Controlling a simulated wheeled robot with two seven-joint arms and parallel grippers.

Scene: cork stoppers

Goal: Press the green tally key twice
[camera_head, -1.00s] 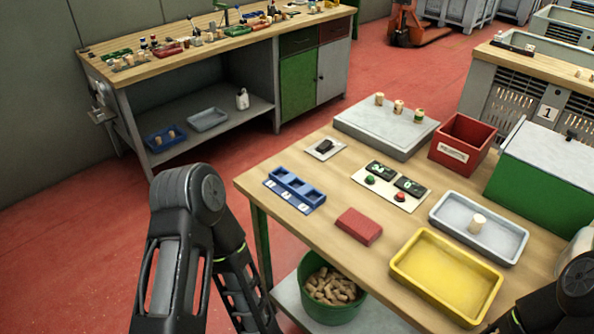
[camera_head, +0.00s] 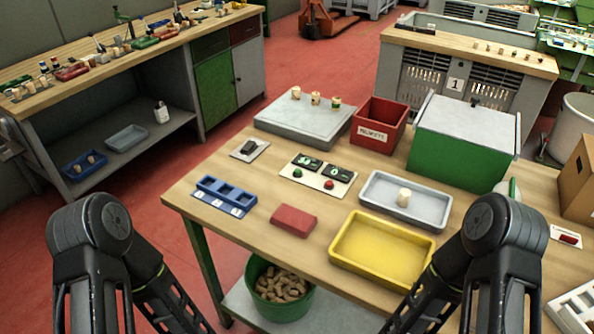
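The tally board (camera_head: 318,175) is a pale plate on the wooden table. It carries two dark counters with green digits and two round keys. The green tally key (camera_head: 298,173) is at its left, and the red key (camera_head: 328,184) is to the right of it. Nothing covers either key. Both of my arms show at the bottom of the head view, left and right, in front of the table. Their grippers are below the picture edge, so neither gripper shows.
Around the board are a blue compartment tray (camera_head: 224,197), a red block (camera_head: 293,218), a grey tray (camera_head: 375,201) with a cork, a yellow tray (camera_head: 345,255), a grey slab (camera_head: 290,125) with corks, a red bin (camera_head: 392,112) and a green box (camera_head: 455,160). A green bucket (camera_head: 262,304) of corks sits below.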

